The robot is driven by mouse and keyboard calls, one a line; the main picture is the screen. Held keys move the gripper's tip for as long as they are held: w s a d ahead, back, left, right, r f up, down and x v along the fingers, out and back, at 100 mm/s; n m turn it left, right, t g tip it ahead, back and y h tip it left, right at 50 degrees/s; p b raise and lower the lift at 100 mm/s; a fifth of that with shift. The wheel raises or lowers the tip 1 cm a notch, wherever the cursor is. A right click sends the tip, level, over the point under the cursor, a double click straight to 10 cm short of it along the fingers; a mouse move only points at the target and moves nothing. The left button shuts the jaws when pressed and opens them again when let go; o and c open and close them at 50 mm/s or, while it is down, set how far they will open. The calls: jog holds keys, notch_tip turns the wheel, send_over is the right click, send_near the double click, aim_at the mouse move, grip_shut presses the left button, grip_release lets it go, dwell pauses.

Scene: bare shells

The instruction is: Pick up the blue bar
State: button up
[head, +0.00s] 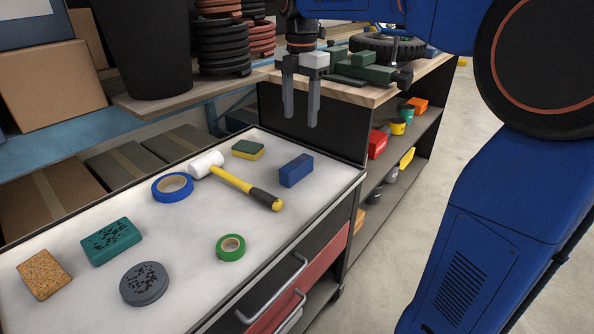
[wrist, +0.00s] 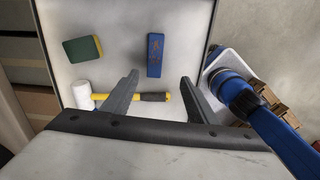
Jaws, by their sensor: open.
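The blue bar (head: 296,171) is a small blue block lying on the white top of the tool cabinet (head: 85,235), near its right edge. In the wrist view the blue bar (wrist: 155,56) lies beyond my fingertips, roughly between their lines, with faint dark markings on its top. My gripper (head: 300,122) points down above the far part of the cabinet top, open and empty. In the wrist view my gripper (wrist: 160,75) shows its two fingers wide apart, with the mallet handle showing between them. Nothing hides the bar.
A white-headed mallet (head: 235,184) lies close to the bar's left, with a green and yellow sponge (head: 247,149) behind it. Blue tape (head: 172,187), green tape (head: 230,247) and several blocks lie nearer. A workbench with a vise (head: 365,72) stands behind.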

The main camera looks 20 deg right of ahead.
send_near(297, 162)
jog(key=shift+n, duration=0.4)
jog(key=f, duration=0.5)
jog(key=shift+s+f, duration=0.1)
jog(key=shift+s, duration=0.25)
jog(key=shift+w+a+f, duration=0.1)
jog(key=shift+w+f, duration=0.05)
jog(key=shift+f, duration=1.2)
jog(key=shift+w+f, duration=0.2)
jog(key=shift+f, duration=1.2)
grip_shut()
